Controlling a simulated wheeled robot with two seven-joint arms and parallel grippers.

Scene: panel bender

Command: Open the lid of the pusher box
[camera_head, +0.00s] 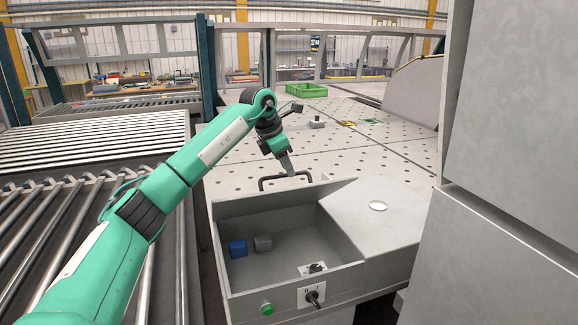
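The pusher box (228,273) is a grey metal box in front of me, with its left compartment uncovered. A flat grey cover with a pale round spot (377,206) spans its right part. A black bar handle (262,184) stands at the far edge of the uncovered compartment; I cannot tell whether the panel there is the raised lid or a fixed wall. My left gripper (288,168) points down at the handle, at or just behind its top bar. Its fingers look narrow and close together, and whether they hold the bar is unclear. My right gripper is not in view.
A roller conveyor (60,215) lies left; a tall grey cabinet (505,160) blocks the right. A green crate (306,90) is far back.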

